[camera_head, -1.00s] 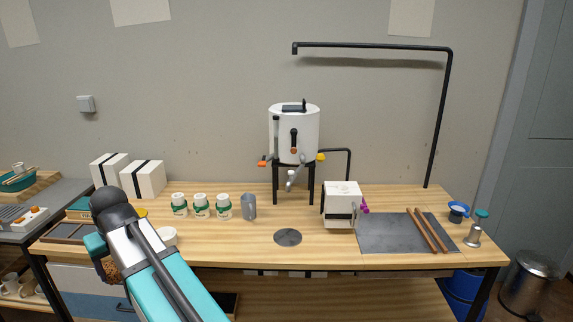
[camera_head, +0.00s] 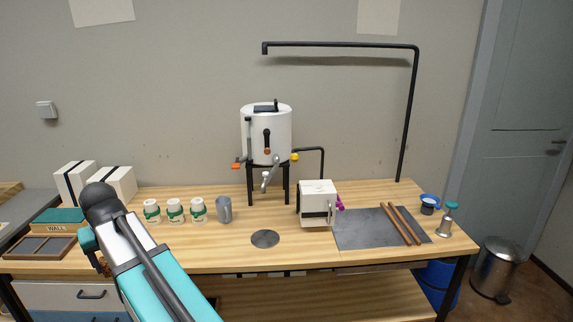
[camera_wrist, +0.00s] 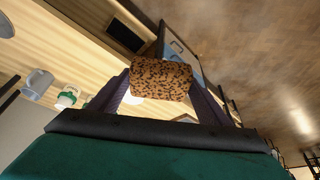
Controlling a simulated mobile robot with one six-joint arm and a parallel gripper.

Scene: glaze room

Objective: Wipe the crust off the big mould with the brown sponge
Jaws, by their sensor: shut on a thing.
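My gripper (camera_wrist: 160,88) is shut on the brown sponge (camera_wrist: 160,76), a dark-speckled block held between its two fingers in the wrist view. In the head view my arm hides most of the gripper, and only a bit of the sponge (camera_head: 103,262) shows at the lower left. White blocks with black bands stand on the table: two at the back left, (camera_head: 75,181) and (camera_head: 116,183), and one at the middle right (camera_head: 318,202). I cannot tell which is the big mould, and no crust can be made out. The sponge is apart from all three.
Several white jars with green labels (camera_head: 175,212) and a grey jug (camera_head: 224,210) stand left of centre. A white urn (camera_head: 267,135) stands on a black stand. A dark slab (camera_head: 360,229) bears two brown rods (camera_head: 397,224). The table's front middle holds only a grey disc (camera_head: 265,239).

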